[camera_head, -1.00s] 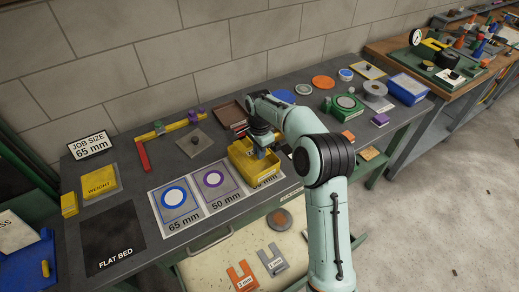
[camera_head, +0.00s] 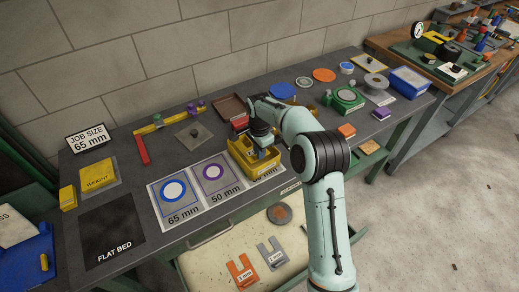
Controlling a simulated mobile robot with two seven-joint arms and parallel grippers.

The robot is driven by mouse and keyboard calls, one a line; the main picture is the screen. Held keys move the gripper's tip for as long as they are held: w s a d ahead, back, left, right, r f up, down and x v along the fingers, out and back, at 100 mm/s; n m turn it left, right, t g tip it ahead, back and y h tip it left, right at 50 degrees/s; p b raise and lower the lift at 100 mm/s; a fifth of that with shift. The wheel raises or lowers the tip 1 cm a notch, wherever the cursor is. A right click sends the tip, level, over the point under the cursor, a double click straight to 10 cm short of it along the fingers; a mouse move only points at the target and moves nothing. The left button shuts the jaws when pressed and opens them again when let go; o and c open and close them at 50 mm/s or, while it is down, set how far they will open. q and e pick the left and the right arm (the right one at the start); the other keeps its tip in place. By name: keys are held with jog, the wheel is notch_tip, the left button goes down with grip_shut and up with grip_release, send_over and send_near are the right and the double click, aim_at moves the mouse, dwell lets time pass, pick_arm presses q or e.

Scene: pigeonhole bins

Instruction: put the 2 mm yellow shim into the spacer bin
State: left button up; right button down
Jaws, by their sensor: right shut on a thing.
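My right gripper (camera_head: 262,152) is down at the yellow bin (camera_head: 242,172), its fingers inside or just over the bin. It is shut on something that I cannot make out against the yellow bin. I cannot pick out the 2 mm yellow shim by itself. The yellow bin stands on the bench at the right end of the row of ring cards and partly covers the last card. In the open drawer below lie an orange shim (camera_head: 242,271) marked 3 mm and a grey shim (camera_head: 272,254) marked 1 mm. My left gripper is not in view.
The 65 mm card (camera_head: 175,215) and 50 mm card (camera_head: 216,202) lie left of the bin. A brown tray (camera_head: 229,108) stands behind it. The flat bed (camera_head: 110,226) is bare at the left. My right arm hides part of the bench and drawer (camera_head: 205,268).

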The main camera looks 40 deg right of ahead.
jog(key=shift+f+b, duration=0.4)
jog(key=shift+f, duration=1.2)
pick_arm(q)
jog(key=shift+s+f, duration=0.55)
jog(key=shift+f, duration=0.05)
pick_arm(e)
jog(key=shift+f, duration=0.15)
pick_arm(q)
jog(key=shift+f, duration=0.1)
pick_arm(e)
jog(key=shift+f, duration=0.3)
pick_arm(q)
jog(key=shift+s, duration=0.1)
pick_arm(e)
jog(key=shift+f, duration=0.25)
jog(key=c, duration=1.2)
grip_release()
jog(key=shift+r, duration=0.1)
